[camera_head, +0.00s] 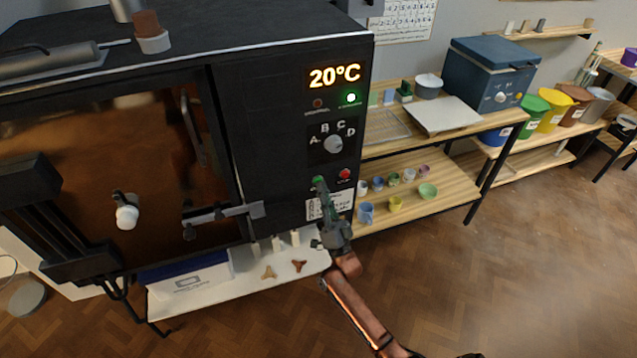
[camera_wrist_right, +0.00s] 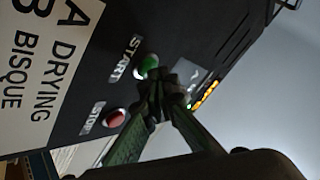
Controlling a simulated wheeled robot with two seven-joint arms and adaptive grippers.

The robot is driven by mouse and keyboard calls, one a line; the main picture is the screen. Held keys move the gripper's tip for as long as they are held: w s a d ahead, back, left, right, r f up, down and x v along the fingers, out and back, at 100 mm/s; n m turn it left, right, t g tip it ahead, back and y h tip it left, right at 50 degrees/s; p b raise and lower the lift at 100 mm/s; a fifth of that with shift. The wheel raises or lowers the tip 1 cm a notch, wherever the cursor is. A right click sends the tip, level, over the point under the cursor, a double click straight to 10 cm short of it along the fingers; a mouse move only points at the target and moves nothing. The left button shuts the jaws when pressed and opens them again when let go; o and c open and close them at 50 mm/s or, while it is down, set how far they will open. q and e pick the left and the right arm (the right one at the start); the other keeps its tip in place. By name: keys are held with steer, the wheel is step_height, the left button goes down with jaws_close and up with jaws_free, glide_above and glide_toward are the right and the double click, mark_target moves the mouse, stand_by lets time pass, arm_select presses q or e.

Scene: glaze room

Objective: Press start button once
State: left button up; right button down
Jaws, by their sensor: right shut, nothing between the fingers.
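The black kiln (camera_head: 280,75) has a control panel with a green start button (camera_head: 319,183) and a red stop button (camera_head: 345,173). The right wrist view shows the green start button (camera_wrist_right: 147,66), labelled START, and the red stop button (camera_wrist_right: 115,118). My right gripper (camera_head: 323,192) is shut and empty, its fingertips close in front of the panel by the start button. In the right wrist view the fingertips (camera_wrist_right: 166,86) overlap the start button's edge; I cannot tell whether they touch it. My left gripper is not in view.
The kiln's display (camera_head: 334,75) reads 20°C, with a lit lamp (camera_head: 351,97) beneath it and a dial (camera_head: 334,143) marked A to D. A wooden shelf (camera_head: 440,200) with small cups stands to the right. The floor (camera_head: 520,280) at right is clear.

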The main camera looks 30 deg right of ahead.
steer(key=shift+w, duration=0.1)
stand_by(0.5)
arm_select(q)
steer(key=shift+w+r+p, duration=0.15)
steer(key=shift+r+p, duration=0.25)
arm_select(e)
steer(key=shift+s+a, duration=0.15)
steer(key=shift+s, duration=0.7)
arm_select(q)
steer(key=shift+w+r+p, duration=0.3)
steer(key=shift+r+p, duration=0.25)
steer(key=shift+p, duration=0.05)
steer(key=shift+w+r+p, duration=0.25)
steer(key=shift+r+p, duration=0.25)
steer(key=shift+p, duration=0.05)
arm_select(e)
steer(key=s, duration=0.2)
steer(key=s+a, duration=0.1)
steer(key=s, duration=0.1)
steer(key=shift+s+a, duration=0.1)
steer(key=shift+s, duration=0.3)
